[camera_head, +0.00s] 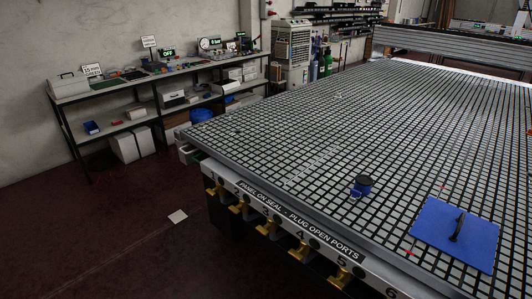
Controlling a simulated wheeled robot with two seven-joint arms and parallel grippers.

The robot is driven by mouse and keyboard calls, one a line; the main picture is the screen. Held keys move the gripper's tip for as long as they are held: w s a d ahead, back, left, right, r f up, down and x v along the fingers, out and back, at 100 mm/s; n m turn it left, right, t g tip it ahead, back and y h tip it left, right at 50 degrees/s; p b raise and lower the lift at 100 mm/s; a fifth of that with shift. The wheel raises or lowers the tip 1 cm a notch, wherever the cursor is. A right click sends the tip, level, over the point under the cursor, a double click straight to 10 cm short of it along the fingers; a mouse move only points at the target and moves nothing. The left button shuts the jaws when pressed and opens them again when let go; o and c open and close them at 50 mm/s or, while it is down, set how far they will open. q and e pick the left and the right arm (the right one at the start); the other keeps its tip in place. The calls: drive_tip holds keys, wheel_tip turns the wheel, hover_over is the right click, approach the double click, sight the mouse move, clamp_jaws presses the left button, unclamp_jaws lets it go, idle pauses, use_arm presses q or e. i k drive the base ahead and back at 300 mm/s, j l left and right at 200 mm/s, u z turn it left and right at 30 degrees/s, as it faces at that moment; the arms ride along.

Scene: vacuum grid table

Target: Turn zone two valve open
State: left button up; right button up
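A row of yellow valve handles runs along the near-left side rail of the grid table (205,141). The second handle from the far end (238,208) is probably the zone two valve; its number is too small to read surely. The first handle (213,189) is farther left, and the third handle (267,228) is nearer. The handles hang below the rail, and their exact turn angles are hard to tell. Neither my left nor my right gripper is in view.
A blue panel (440,248) with a black handle and a dark blue round piece (363,183) lie on the grid. The rail bears a white-lettered label (300,219). A loaded workbench (150,80) stands along the wall. A white sheet (178,217) lies on the otherwise open floor.

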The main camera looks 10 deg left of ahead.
sight(234, 209)
drive_tip(key=i+j, duration=0.15)
drive_tip(key=j, duration=0.2)
drive_tip(key=i+j, duration=0.35)
drive_tip(key=j, duration=0.3)
drive_tip(key=i+j, duration=0.2)
drive_tip(key=j, duration=0.15)
drive_tip(key=i+j+z, duration=0.1)
drive_tip(key=j, duration=0.25)
